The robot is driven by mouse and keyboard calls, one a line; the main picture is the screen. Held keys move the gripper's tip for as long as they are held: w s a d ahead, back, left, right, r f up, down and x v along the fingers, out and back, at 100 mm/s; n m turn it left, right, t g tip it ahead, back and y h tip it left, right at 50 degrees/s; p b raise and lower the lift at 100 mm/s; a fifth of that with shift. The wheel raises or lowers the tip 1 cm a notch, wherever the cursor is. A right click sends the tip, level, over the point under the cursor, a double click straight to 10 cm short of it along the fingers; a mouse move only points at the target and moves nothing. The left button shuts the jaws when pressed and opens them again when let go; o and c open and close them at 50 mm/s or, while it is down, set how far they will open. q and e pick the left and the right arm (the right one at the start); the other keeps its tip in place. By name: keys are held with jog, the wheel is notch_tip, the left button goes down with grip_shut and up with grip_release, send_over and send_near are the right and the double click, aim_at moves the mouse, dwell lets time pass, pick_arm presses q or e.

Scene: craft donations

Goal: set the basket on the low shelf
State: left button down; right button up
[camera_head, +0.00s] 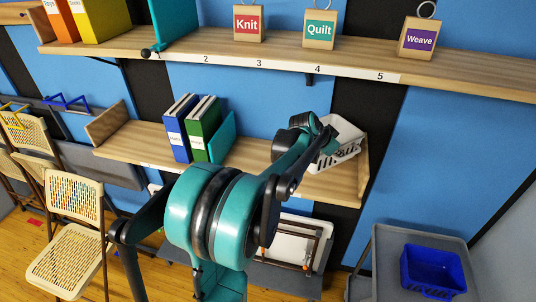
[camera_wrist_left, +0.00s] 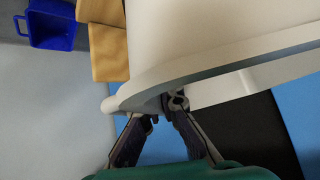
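The white basket (camera_head: 346,134) is at the right end of the low wooden shelf (camera_head: 140,145), close to the shelf's end panel. It looks level and seems to rest on the board, but my arm hides its left part and its base. My left gripper (camera_head: 318,143) is at the basket's near left side. In the left wrist view, the left gripper's fingers (camera_wrist_left: 162,108) close in on the rim of the basket (camera_wrist_left: 190,35), which fills the top of that view. My right gripper is not in view.
Blue and green binders (camera_head: 190,125) and a teal bookend (camera_head: 222,138) stand left of centre on the low shelf. The upper shelf (camera_head: 290,62) hangs above with labelled tags. A blue bin (camera_head: 432,272) sits on a grey cart at lower right. Folding chairs (camera_head: 70,235) stand at left.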

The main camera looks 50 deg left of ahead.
pick_arm(q)
jog(key=f, duration=0.6)
jog(key=s+f+b, duration=0.1)
jog(key=f, duration=0.2)
jog(key=shift+s, duration=0.1)
jog(key=shift+f, duration=0.25)
jog(key=shift+w, duration=0.2)
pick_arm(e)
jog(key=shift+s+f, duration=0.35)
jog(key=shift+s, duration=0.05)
pick_arm(q)
jog(key=shift+f, duration=0.1)
jog(key=shift+s+f, duration=0.1)
jog(key=shift+s, duration=0.05)
jog(key=c, duration=1.7)
grip_release()
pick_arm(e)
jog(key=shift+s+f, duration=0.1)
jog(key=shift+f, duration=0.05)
